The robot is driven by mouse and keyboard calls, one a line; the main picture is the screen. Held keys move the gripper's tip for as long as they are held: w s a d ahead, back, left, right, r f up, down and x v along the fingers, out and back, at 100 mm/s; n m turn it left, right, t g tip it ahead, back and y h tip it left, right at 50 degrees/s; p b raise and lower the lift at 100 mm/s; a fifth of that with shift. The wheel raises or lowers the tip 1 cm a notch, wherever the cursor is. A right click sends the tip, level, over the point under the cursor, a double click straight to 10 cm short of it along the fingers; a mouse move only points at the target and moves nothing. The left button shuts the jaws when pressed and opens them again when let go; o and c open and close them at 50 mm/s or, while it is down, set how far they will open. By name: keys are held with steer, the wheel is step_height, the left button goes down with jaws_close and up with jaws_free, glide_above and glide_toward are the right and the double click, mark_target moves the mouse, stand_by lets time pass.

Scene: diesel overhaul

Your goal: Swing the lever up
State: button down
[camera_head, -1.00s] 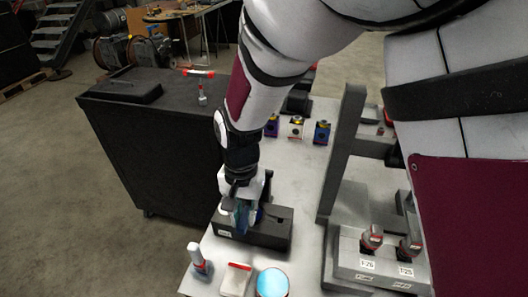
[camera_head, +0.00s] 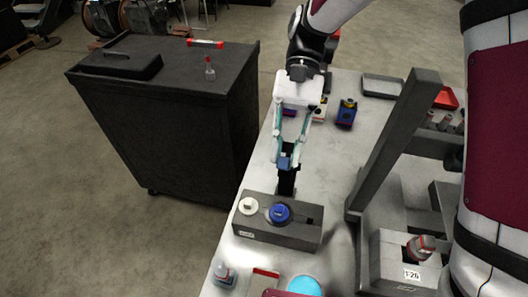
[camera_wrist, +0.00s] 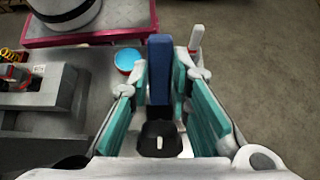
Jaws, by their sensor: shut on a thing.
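My gripper (camera_head: 286,157) is shut on a blue block-like grip, which I take for the lever's end (camera_head: 284,163). A dark arm runs from this grip down to the back edge of a dark grey box (camera_head: 262,232), where the joint is hard to make out. The box top carries a blue round knob (camera_head: 281,213) and a white round knob (camera_head: 247,206). In the wrist view the blue grip (camera_wrist: 159,65) stands between the teal finger pads, with a dark piece (camera_wrist: 158,138) nearer the palm.
A black cabinet (camera_head: 185,130) stands left of the light worktable (camera_head: 340,185). A dark upright post (camera_head: 392,145) rises to the right, beside a grey fixture labelled T26 (camera_head: 392,265).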

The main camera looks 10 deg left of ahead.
steer(key=shift+w+d+r+g+b, duration=0.1)
steer(key=shift+w+r+g+b, duration=0.15)
steer(key=shift+w+g+b, duration=0.45)
steer(key=shift+w+d+r+g+b, duration=0.1)
steer(key=shift+w+r+g, duration=0.3)
steer(key=shift+w, duration=0.55)
steer(key=shift+w+r+g+b, duration=0.15)
steer(key=shift+w+g+b, duration=0.25)
steer(key=shift+w+g, duration=0.35)
steer(key=shift+w, duration=0.1)
